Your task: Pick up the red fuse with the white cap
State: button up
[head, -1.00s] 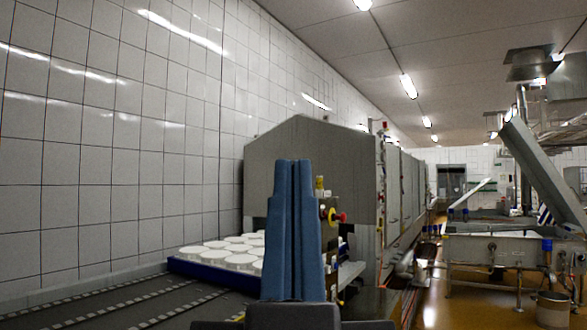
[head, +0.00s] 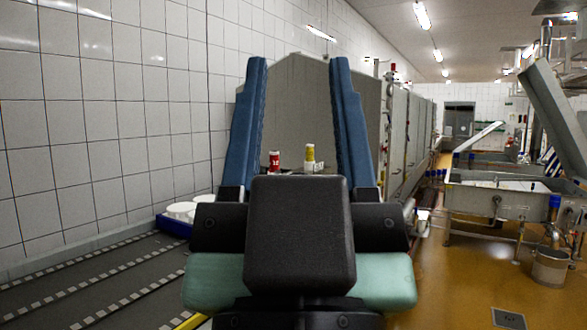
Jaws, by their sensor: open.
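A small red cylinder with a pale top, the red fuse (head: 274,163), stands upright in the head view, seen through the gap between my fingers, nearer the left finger. Its lower end is hidden behind my gripper body. My gripper (head: 298,66) is open and empty, its two blue fingers spread wide and pointing up in the picture. The fuse shows between the fingers but beyond them, with no contact visible. The surface under the fuse is mostly hidden.
A yellow cylinder with a pale top (head: 310,157) stands just right of the fuse. A grey machine housing (head: 300,105) rises behind both. White moulds (head: 180,210) sit in a blue tray (head: 172,227) on the left by a dark conveyor (head: 85,280).

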aim_at(274, 155)
jog(key=i+l, duration=0.25)
jog(key=i, duration=0.25)
jog(key=i+l, duration=0.2)
jog(key=i, duration=0.3)
jog(key=i+l, duration=0.25)
jog(key=i, duration=0.25)
jog(key=i+l+u, duration=0.1)
jog(key=i+l, duration=0.15)
jog(key=i, duration=0.2)
jog(key=i+l, duration=0.25)
jog(key=i, duration=0.2)
jog(key=i+l+u, duration=0.15)
jog(key=i+l, duration=0.15)
jog(key=i, duration=0.15)
